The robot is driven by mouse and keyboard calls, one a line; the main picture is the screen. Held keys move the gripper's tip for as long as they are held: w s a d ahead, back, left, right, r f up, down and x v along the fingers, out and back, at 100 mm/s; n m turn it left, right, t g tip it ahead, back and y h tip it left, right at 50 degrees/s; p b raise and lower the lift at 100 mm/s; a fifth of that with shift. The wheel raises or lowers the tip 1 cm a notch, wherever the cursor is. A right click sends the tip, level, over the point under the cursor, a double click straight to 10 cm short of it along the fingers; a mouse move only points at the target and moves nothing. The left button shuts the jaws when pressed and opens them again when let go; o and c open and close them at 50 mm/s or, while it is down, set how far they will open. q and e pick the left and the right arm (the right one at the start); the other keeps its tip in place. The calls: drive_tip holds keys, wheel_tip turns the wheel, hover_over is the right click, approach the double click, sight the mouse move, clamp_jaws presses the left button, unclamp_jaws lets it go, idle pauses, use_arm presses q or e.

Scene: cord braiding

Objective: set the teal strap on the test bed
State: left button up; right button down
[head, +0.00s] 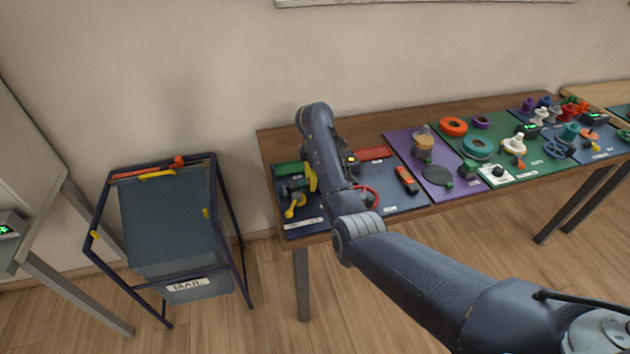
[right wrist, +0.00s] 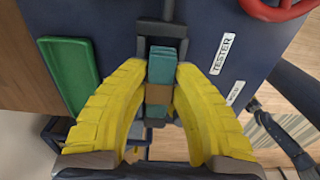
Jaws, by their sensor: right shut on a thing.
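The teal strap (right wrist: 161,66), a short teal piece with a brown band around it, sits between the yellow fingers of my right gripper (right wrist: 160,82) in the right wrist view. The gripper is shut on it. Its far end is at a dark grey bracket-like fixture (right wrist: 162,32) on a blue board marked TESTER, which appears to be the test bed. I cannot tell whether strap and fixture touch. In the head view, my right gripper (head: 309,180) is over the left end of the table, and my arm hides the strap. My left gripper is not in view.
A green tray (right wrist: 68,72) lies beside the fixture, and a red ring (right wrist: 277,8) is on its other side. On the wooden table (head: 285,138), purple and green boards with several parts stand to the right. A bin marked MAIL (head: 172,225) stands left of the table.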

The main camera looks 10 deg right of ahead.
drive_tip(key=shift+f, duration=0.1)
idle(0.3)
drive_tip(key=shift+f, duration=0.5)
drive_tip(key=shift+f, duration=0.15)
drive_tip(key=c, duration=1.1)
unclamp_jaws()
drive_tip(key=shift+f, duration=0.1)
drive_tip(key=shift+o, duration=0.2)
drive_tip(key=shift+r, duration=4.1)
